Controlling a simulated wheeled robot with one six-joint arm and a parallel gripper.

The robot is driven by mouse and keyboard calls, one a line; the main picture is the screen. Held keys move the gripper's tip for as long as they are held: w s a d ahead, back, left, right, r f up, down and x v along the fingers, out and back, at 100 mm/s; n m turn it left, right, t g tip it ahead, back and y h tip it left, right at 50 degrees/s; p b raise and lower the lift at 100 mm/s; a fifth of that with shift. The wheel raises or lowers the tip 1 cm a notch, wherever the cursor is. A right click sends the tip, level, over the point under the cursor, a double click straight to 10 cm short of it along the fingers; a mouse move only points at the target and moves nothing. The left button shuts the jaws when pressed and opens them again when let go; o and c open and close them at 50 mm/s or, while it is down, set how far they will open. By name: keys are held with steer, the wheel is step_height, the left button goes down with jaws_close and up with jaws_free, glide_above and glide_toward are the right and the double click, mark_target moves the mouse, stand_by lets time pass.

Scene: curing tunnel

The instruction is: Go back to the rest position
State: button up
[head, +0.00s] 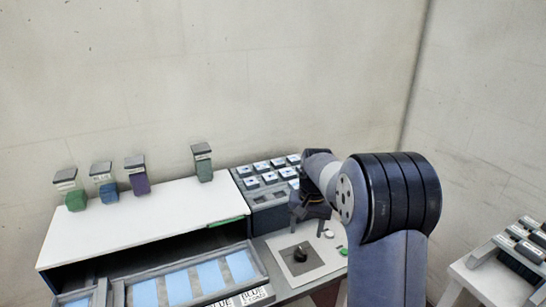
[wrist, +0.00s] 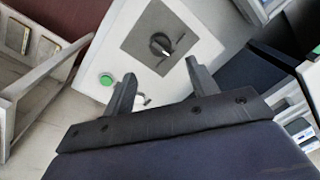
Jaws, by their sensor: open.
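My gripper (head: 309,222) hangs in front of the rack, above the control panel (head: 276,266). In the wrist view my gripper (wrist: 161,85) has its two dark fingers spread apart with nothing between them. The panel (wrist: 207,47) lies beyond the fingertips there. It carries a black knob (wrist: 160,44) on a dark square and a green button (wrist: 106,79). The knob also shows in the head view (head: 300,254), below and left of the gripper, and apart from it. My arm hides part of what lies behind it.
A white-topped tunnel (head: 140,222) stands at left, with several small coloured containers on its top. A grey rack of square pieces (head: 262,216) stands behind the panel. Blue-lined trays (head: 205,278) lie in front. A white table (head: 497,282) with another rack stands at right. Space above is free.

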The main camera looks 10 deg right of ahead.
mark_target(303, 250)
steer(key=f, duration=0.6)
steer(key=f+p, duration=0.1)
steer(key=f, duration=0.2)
steer(key=shift+a+f, duration=0.3)
steer(key=shift+w+r, duration=0.1)
